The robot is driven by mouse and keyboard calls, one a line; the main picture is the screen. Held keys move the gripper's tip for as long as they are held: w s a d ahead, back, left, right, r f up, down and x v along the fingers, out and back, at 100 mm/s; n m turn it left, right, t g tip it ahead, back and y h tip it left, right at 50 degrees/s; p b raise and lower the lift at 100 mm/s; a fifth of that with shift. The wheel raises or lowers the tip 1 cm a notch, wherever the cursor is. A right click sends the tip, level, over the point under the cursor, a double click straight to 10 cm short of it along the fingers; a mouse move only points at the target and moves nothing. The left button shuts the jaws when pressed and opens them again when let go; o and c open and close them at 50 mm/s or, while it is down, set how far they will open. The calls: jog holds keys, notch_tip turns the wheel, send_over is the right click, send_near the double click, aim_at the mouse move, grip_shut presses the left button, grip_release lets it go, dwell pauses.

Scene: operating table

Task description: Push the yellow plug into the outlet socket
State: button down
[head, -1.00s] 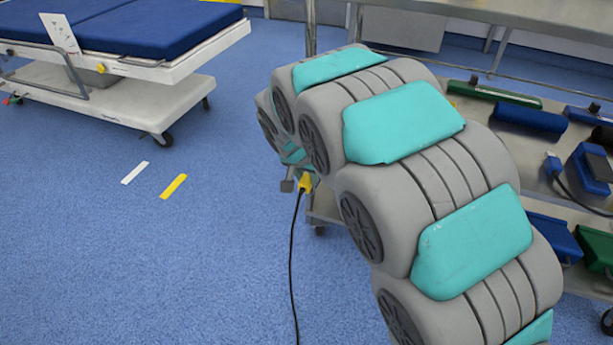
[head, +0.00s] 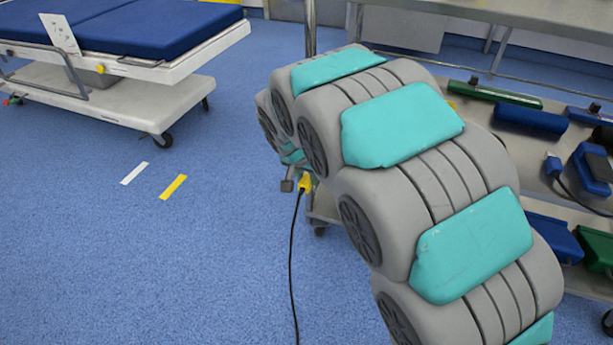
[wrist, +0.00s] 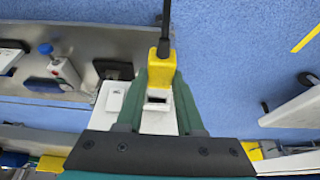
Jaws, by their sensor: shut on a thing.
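The yellow plug (wrist: 162,68) is held between the green fingers of my gripper (wrist: 161,75), with its black cord leading away at the top of the wrist view. In the head view the plug (head: 305,184) shows below the end of my arm, and its cord hangs to the floor. A white block (wrist: 116,97), which looks like the outlet, lies beside and behind the fingers in the wrist view. A dark rectangular opening (wrist: 158,97) shows between the fingers, just below the plug. I cannot tell whether the plug touches or enters it. My arm hides the outlet in the head view.
A metal cart (head: 540,165) with blue and green devices stands at the right, partly behind my arm. A bed with a blue mattress (head: 150,25) is at the upper left. The blue floor (head: 200,260) at the left is clear apart from tape marks.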

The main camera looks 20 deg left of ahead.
jog(key=shift+w+d, duration=0.15)
jog(key=shift+w, duration=1.25)
jog(key=shift+c, duration=2.3)
grip_release()
jog(key=v, duration=0.7)
jog(key=shift+s+r, duration=0.1)
jog(key=shift+r, duration=0.35)
